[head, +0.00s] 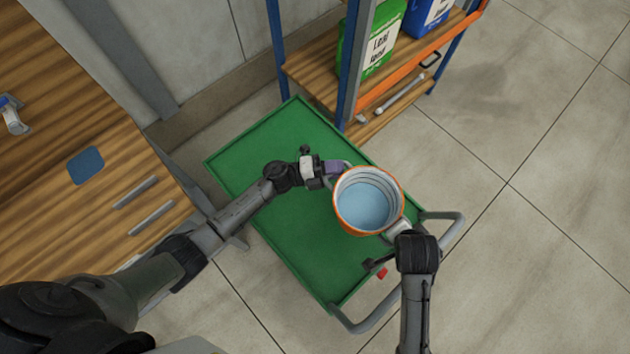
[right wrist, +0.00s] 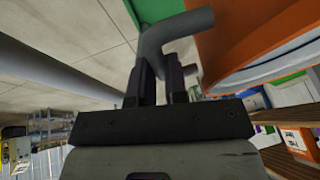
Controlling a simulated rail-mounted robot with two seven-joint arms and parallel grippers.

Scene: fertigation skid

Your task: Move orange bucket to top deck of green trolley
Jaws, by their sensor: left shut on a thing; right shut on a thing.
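The orange bucket (head: 368,200) is upright over the right part of the green trolley's top deck (head: 265,165); I cannot tell whether it touches the deck. Its inside is pale blue. My left gripper (head: 338,170) is shut on the bucket's grey handle at its upper left side. My right gripper (head: 398,229) is shut on the grey handle at its lower right side. In the right wrist view, a bent grey tube (right wrist: 165,35) passes at the jaws (right wrist: 163,85), with the orange bucket wall (right wrist: 240,40) to the right. The bucket's underside is hidden.
A shelf rack (head: 357,65) with a green jug (head: 380,45) and a blue container (head: 428,14) stands behind the trolley. A wooden bench (head: 60,200) is at the left. The trolley's grey push handle (head: 452,232) is right of the bucket. Floor at the right is clear.

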